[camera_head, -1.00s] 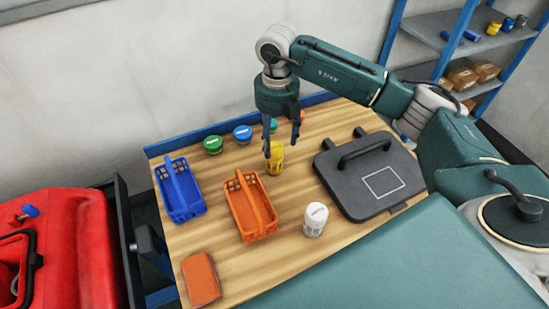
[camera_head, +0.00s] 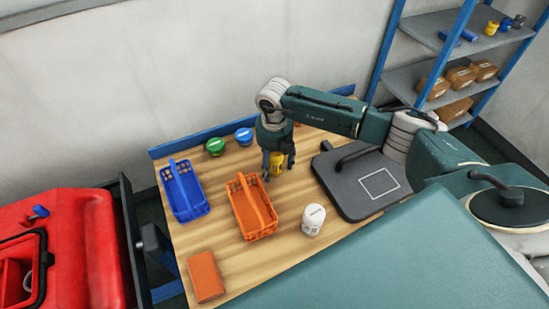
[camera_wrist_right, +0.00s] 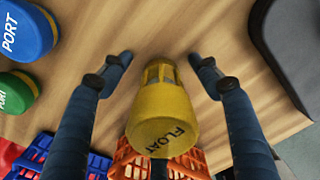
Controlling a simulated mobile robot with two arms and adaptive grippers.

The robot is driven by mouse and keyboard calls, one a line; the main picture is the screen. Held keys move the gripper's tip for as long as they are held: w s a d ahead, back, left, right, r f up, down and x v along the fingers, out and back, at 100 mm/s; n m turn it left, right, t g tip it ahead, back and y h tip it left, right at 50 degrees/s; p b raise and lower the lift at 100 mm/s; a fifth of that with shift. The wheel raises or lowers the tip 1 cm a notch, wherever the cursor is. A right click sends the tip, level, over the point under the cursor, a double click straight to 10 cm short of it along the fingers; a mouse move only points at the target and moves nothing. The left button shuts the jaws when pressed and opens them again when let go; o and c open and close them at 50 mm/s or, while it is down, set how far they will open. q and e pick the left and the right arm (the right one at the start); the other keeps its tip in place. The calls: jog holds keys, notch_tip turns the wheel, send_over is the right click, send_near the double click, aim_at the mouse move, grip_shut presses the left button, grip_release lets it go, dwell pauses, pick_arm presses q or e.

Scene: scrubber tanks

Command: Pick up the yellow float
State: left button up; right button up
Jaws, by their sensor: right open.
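The yellow float (camera_head: 277,164) stands on the wooden table behind the orange basket. In the right wrist view the yellow float (camera_wrist_right: 162,115) shows its top marked "FLOAT" and a cage-like lower part. My right gripper (camera_head: 279,172) is lowered around it from above. Its two fingers show open on either side of the float in the wrist view (camera_wrist_right: 160,62), with gaps to the left and right. In the head view the fingers partly hide the float. My left gripper is not in view.
An orange basket (camera_head: 240,213) and a blue basket (camera_head: 176,190) stand to the left. Green (camera_head: 215,146) and blue (camera_head: 244,136) capped items are at the back. A white container (camera_head: 313,220) and a dark case (camera_head: 338,190) lie to the right.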

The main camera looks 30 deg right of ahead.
jog(key=c, duration=1.3)
